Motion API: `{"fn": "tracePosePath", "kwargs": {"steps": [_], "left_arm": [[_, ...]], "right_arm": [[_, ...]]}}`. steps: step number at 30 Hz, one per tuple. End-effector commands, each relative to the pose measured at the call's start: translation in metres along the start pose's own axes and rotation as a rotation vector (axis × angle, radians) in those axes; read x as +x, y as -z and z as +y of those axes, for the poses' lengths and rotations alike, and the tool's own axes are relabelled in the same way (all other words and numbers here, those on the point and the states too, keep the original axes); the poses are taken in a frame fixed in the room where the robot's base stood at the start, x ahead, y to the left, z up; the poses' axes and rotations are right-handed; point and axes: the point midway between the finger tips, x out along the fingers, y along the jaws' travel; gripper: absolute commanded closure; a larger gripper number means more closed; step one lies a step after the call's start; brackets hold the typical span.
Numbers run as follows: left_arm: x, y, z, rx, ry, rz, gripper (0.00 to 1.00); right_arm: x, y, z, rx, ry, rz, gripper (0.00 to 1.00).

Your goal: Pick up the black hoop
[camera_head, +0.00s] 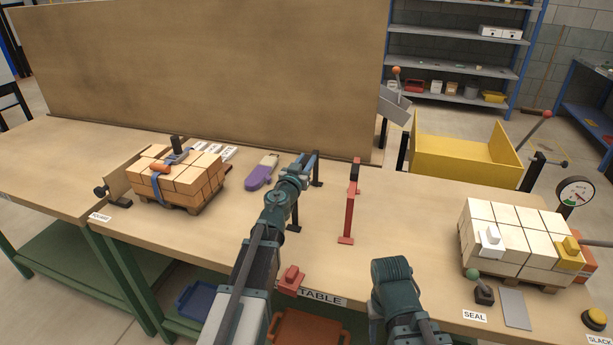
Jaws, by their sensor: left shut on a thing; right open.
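A red hoop (348,205) stands just right. A strapped brick stack (178,178) is at left and a pale brick stack (520,235) at right. A purple mitt (259,177) lies behind my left arm. A tall brown board (200,70) closes the back.

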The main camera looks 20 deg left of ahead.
Motion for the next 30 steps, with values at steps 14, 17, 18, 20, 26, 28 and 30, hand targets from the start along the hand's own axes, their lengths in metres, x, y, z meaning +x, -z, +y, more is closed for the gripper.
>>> {"fn": "tracePosePath", "kwargs": {"steps": [14,17,18,20,26,28,30], "left_arm": [[0.0,0.0001,0.0001,0.0,0.0,0.0,1.0],[0.0,0.0001,0.0001,0.0,0.0,0.0,1.0],[0.0,0.0001,0.0001,0.0,0.0,0.0,1.0],[-0.0001,0.0001,0.0001,0.0,0.0,0.0,1.0],[0.0,0.0001,0.0001,0.0,0.0,0.0,1.0],[0.0,0.0001,0.0001,0.0,0.0,0.0,1.0],[0.0,0.0001,0.0001,0.0,0.0,0.0,1.0]], "right_arm": [[-0.0001,0.0,0.0,0.0,0.0,0.0,0.5],[-0.0001,0.0,0.0,0.0,0.0,0.0,0.5],[-0.0001,0.0,0.0,0.0,0.0,0.0,0.5],[-0.0001,0.0,0.0,0.0,0.0,0.0,0.5],[-0.0001,0.0,0.0,0.0,0.0,0.0,0.5],[-0.0001,0.0,0.0,0.0,0.0,0.0,0.5],[-0.0001,0.0,0.0,0.0,0.0,0.0,0.5]]}}
